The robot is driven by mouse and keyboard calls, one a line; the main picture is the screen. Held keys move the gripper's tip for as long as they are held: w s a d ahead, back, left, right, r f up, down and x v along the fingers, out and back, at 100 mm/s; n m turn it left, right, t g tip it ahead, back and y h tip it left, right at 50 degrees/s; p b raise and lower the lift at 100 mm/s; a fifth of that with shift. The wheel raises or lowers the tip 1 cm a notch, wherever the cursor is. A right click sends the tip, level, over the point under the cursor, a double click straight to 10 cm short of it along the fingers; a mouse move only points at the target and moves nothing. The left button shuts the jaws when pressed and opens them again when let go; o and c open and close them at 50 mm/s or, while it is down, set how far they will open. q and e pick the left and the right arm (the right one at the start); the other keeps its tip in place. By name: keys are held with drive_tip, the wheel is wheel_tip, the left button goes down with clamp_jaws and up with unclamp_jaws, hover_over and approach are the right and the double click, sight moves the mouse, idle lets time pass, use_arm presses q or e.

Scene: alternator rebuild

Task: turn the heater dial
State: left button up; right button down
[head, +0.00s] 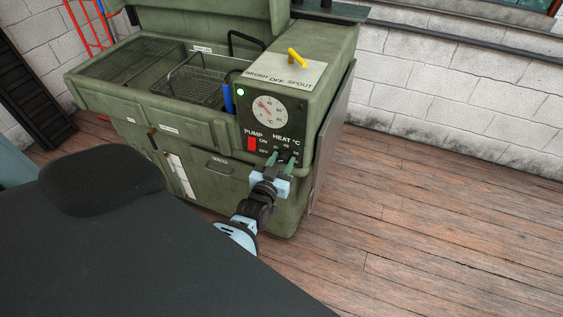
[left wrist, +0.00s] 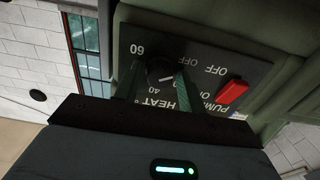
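The heater dial (left wrist: 160,72) is a round black knob with a pale pointer mark, on the dark control panel under the HEAT °C lettering. In the left wrist view the mark points toward the lower right, near the 40. My left gripper (head: 281,157) is at the lower part of the panel, its two green fingers apart. In the left wrist view the fingers (left wrist: 160,80) stand on either side of the dial. Firm contact cannot be made out. In the head view the fingers mostly hide the dial. My right gripper is not in view.
The red pump switch (head: 252,143) sits left of the dial, below a round temperature gauge (head: 269,109). A yellow lever (head: 297,57) stands on top of the green washer (head: 216,133). A wire basket (head: 187,86) is in its basin. The wooden floor (head: 420,220) at the right is clear.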

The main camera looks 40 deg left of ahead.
use_arm(q)
drive_tip(key=c, duration=0.6)
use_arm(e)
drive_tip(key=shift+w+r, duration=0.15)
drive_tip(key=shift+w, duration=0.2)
